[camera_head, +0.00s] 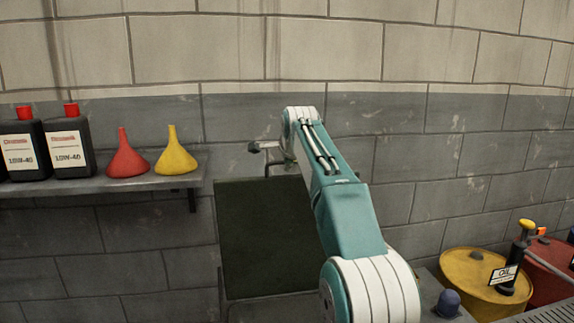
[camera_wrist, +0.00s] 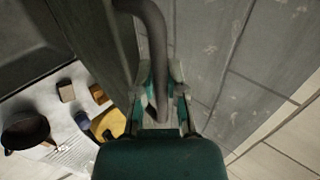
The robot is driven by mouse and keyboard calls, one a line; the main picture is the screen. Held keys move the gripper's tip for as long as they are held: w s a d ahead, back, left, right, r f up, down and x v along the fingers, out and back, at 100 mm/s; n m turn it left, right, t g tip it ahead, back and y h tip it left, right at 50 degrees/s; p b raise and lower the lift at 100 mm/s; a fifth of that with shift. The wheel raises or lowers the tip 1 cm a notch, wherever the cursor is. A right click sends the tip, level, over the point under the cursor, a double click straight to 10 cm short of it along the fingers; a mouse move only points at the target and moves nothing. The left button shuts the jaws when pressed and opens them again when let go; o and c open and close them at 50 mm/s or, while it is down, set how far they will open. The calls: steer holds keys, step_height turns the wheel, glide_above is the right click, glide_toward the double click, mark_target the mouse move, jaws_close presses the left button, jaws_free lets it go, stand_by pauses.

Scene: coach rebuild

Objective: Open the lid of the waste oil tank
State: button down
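A dark green-black panel (camera_head: 262,238), which looks like the lid of the waste oil tank, stands steeply raised in front of the wall in the head view. A grey bar handle (camera_head: 259,148) shows just above its top edge. My arm reaches up to this handle and hides part of it and the panel's right side. In the wrist view, my gripper (camera_wrist: 162,112) has its two fingers on either side of the curved grey handle (camera_wrist: 153,30), and they appear closed around it. The tank below the panel is mostly out of view.
A shelf (camera_head: 100,180) at left carries oil bottles (camera_head: 68,150), a red funnel (camera_head: 126,158) and a yellow funnel (camera_head: 175,155). A yellow barrel (camera_head: 470,275) and a red barrel (camera_head: 545,275) stand at lower right. The brick wall is close behind the panel.

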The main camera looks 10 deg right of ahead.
steer(key=c, duration=0.7)
jaws_free()
steer(key=shift+r, duration=0.1)
steer(key=v, duration=1.1)
steer(key=shift+s+a+r, duration=0.1)
steer(key=shift+s+r, duration=0.1)
steer(key=shift+s, duration=0.2)
steer(key=s+f+n+g, duration=0.1)
steer(key=s+f+n, duration=0.4)
steer(key=s, duration=0.6)
steer(key=s+f+n+g, duration=0.1)
steer(key=s+f+n, duration=0.35)
steer(key=s, duration=0.55)
steer(key=s+f+n, duration=0.2)
steer(key=s+f, duration=0.3)
steer(key=s, duration=0.1)
steer(key=s+f+n+g, duration=0.1)
steer(key=s+f+n, duration=0.2)
steer(key=s+f, duration=0.3)
steer(key=s+f+n, duration=0.3)
steer(key=s+f, duration=0.3)
steer(key=shift+s+d+f+n+g, duration=0.1)
steer(key=shift+s+d+n+g, duration=0.2)
steer(key=shift+s+g, duration=0.1)
